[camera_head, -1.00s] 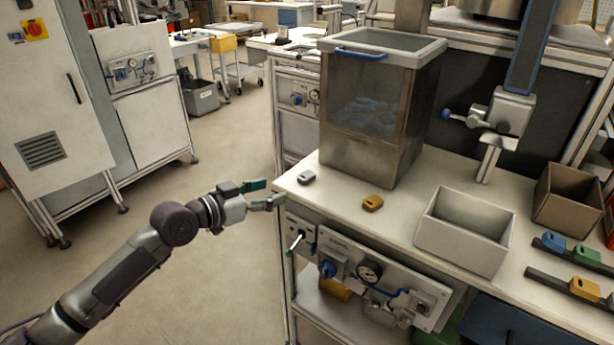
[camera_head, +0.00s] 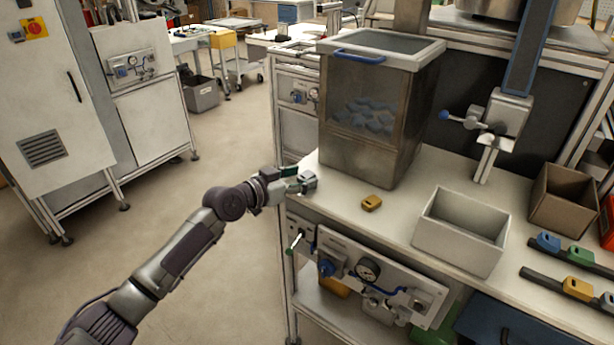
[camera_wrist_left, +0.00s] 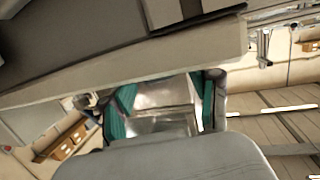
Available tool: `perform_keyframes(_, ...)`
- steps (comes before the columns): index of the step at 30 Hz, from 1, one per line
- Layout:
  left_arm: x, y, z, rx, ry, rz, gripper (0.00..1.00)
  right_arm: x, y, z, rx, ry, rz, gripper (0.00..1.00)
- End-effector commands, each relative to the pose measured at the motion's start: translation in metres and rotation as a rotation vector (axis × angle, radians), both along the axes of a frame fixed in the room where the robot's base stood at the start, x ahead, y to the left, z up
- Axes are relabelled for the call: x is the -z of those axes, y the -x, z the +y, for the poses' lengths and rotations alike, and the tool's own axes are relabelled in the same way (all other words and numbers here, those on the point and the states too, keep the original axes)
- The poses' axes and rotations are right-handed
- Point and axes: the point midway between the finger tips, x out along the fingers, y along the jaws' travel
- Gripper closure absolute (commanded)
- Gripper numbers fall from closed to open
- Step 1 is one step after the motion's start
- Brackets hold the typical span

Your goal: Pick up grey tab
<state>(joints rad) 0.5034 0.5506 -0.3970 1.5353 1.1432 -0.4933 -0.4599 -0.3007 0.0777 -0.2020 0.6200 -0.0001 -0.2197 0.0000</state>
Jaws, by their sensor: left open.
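The grey tab (camera_head: 309,180) is at the left corner of the white worktop, at my left gripper's fingertips. My left gripper (camera_head: 296,179) reaches in from the left at table height and is open, with green pads on its fingers. In the left wrist view the two green-padded fingers (camera_wrist_left: 165,107) stand apart, with a shiny grey surface, likely the tab (camera_wrist_left: 160,95), between them. I cannot tell whether either pad touches it. My right gripper is not in view.
A yellow tab (camera_head: 371,203) lies to the right on the worktop (camera_head: 400,225). A clear-sided bin (camera_head: 372,125) with blue pieces stands close behind the grey tab. An empty white box (camera_head: 458,240), a brown box (camera_head: 562,203) and racked coloured tabs (camera_head: 578,284) are farther right.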

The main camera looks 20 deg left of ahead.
Motion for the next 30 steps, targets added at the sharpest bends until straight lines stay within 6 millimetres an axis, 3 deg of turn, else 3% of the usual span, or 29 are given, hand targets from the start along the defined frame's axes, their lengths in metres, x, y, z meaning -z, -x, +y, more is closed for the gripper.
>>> perform_keyframes(1,0.0,0.0,0.0,0.0,0.0,0.0,0.39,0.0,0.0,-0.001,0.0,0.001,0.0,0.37)
perform_keyframes(9,0.0,0.0,0.001,0.0,0.0,0.0,0.82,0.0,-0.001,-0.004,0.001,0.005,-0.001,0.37)
perform_keyframes(21,-0.004,0.0,0.001,0.0,-0.002,-0.001,0.82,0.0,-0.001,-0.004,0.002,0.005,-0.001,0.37)
perform_keyframes(30,-0.058,0.0,0.001,0.0,-0.001,-0.006,0.82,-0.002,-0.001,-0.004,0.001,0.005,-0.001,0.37)
